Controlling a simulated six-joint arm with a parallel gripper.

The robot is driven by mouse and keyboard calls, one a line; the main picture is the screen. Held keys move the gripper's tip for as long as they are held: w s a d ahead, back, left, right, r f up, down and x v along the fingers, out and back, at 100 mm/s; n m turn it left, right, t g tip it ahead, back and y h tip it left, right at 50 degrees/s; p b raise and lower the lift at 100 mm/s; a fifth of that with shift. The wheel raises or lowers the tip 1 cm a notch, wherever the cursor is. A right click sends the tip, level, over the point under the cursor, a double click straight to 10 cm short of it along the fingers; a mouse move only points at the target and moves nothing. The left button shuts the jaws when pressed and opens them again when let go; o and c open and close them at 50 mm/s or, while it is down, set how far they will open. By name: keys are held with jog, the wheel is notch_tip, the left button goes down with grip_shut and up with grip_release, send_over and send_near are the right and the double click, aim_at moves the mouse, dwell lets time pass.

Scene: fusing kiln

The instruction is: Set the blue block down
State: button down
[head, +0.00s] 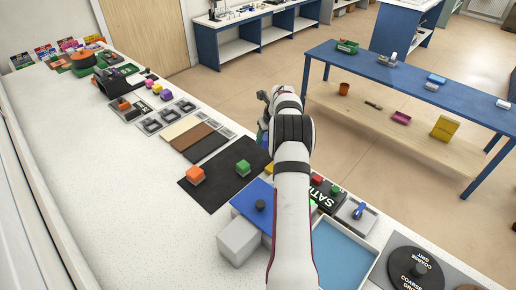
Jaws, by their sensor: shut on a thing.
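My arm reaches away from the camera over the bench, and its links hide most of my gripper (262,127). I take the blue part for the blue block (264,139), held above the bench. Its lower side and the fingertips are not clear. Below and to the left lies a black mat (215,191). An orange block (195,175) and a green block (243,167) stand on it. A yellow thing (268,169) shows partly beside the arm.
Nearer stands a grey block (238,243) beside a blue panel with a black knob (260,206). A blue-floored tray (340,256) and black discs (415,268) lie right of the arm. Brown and black strips (192,137) lie beyond the mat. The bench's left side is clear.

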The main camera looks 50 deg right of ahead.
jog(key=w+f, duration=0.1)
jog(key=w, duration=0.1)
jog(key=shift+w+a+f, duration=0.35)
jog(key=shift+w, duration=0.05)
notch_tip(320, 180, down, 4)
jog(key=shift+w+f, duration=0.1)
jog(key=shift+c, duration=1.6)
grip_release()
